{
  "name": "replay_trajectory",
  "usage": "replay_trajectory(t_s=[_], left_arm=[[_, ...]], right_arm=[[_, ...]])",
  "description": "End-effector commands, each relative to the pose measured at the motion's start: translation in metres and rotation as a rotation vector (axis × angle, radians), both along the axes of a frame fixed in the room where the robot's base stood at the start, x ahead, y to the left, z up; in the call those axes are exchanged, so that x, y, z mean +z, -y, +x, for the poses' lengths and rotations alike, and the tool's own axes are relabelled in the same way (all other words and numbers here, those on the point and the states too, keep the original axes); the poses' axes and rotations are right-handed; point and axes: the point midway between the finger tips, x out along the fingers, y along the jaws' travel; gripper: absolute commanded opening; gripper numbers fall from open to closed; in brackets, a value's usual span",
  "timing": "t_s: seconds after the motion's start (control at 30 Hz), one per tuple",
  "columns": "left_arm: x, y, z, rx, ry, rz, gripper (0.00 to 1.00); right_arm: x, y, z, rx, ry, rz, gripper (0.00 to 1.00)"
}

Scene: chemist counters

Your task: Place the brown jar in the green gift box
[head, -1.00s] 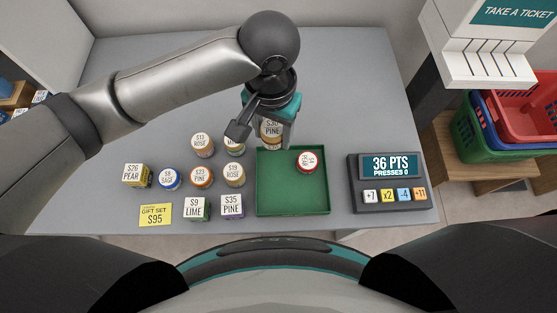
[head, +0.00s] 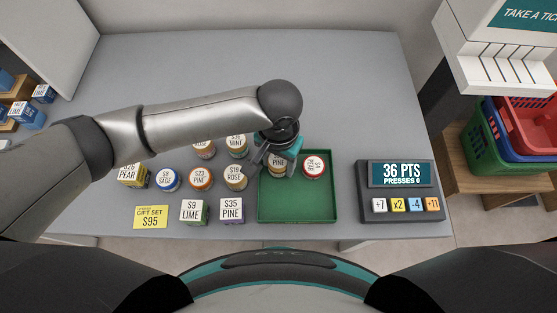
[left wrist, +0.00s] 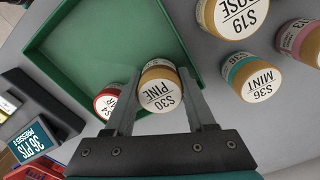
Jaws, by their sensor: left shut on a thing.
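The brown jar (left wrist: 160,88), labelled S30 PINE, is between the fingers of my left gripper (left wrist: 163,100) in the left wrist view. In the head view the jar (head: 277,163) shows under my left gripper (head: 277,152), at the back left part of the green gift box (head: 298,213). My left gripper is shut on it. I cannot tell whether the jar touches the box floor. The box also shows in the left wrist view (left wrist: 120,40). A red jar (head: 314,165), S4 PEAR, is in the box at the back right, just right of the brown jar. My right gripper is not in view.
Several jars and boxes stand left of the gift box, with S19 ROSE (head: 235,178) closest. A points display (head: 400,190) reading 36 PTS is to the right. A yellow gift set sign (head: 151,217) lies front left. The box's front half is empty.

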Motion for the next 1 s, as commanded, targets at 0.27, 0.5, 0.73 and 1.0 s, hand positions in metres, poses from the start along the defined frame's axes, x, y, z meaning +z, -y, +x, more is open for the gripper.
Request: replay_trajectory(t_s=[0.27,0.5,0.73,1.0], left_arm=[[-0.002,0.0,0.0,0.001,0.001,0.0,0.65],[-0.002,0.0,0.0,0.001,0.001,0.0,0.68],[0.019,0.0,0.001,0.0,0.001,-0.003,0.68],[0.078,0.001,0.001,0.0,0.002,-0.002,0.68]], right_arm=[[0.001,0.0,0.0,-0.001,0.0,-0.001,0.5],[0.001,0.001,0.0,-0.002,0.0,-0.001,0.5],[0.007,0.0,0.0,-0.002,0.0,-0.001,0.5],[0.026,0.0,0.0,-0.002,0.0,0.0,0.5]])
